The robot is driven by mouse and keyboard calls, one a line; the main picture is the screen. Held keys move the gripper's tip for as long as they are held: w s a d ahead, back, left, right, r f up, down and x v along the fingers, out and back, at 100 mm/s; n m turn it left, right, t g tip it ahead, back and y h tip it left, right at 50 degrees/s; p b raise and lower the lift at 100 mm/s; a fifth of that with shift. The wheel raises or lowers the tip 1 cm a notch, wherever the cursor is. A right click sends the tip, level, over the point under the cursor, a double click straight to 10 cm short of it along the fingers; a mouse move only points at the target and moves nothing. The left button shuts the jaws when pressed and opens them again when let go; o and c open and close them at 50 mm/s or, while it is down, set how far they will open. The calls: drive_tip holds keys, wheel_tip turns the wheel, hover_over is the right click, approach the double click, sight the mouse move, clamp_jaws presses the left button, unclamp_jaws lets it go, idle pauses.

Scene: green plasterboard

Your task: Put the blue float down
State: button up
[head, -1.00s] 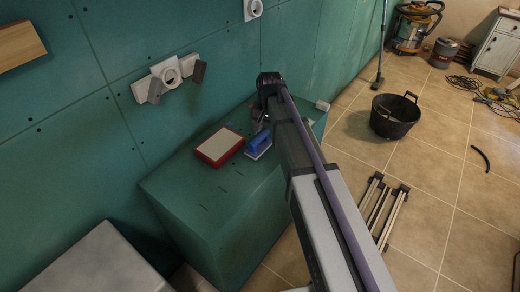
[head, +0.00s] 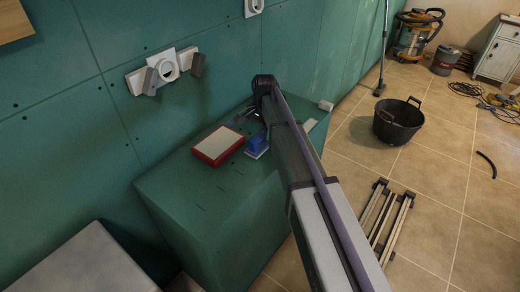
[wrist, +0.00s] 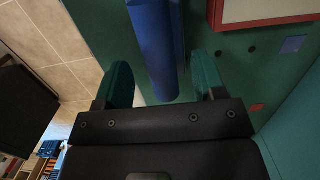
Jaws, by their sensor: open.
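The blue float (head: 257,144) rests on top of the green block (head: 215,205), just right of the red-rimmed pad (head: 218,146). In the wrist view its blue handle (wrist: 155,45) runs up the picture between the two green fingers. My gripper (wrist: 163,75) is open, with a finger on each side of the handle and a visible gap to each. In the head view my arm hides most of the gripper and part of the area right of the float. The float's pale base edge shows below its handle.
The green wall with white fittings (head: 165,70) stands close behind the block. A small pale block (head: 326,105) lies near the block's far corner. A black bucket (head: 398,122) and a folded stand (head: 385,225) are on the tiled floor. The block's near top is clear.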

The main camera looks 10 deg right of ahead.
sight(260, 133)
wheel_tip(260, 133, down, 4)
drive_tip(key=b, duration=0.3)
drive_tip(key=shift+s+a+f, duration=0.15)
drive_tip(key=shift+f, duration=0.05)
drive_tip(key=shift+r, duration=0.2)
clamp_jaws()
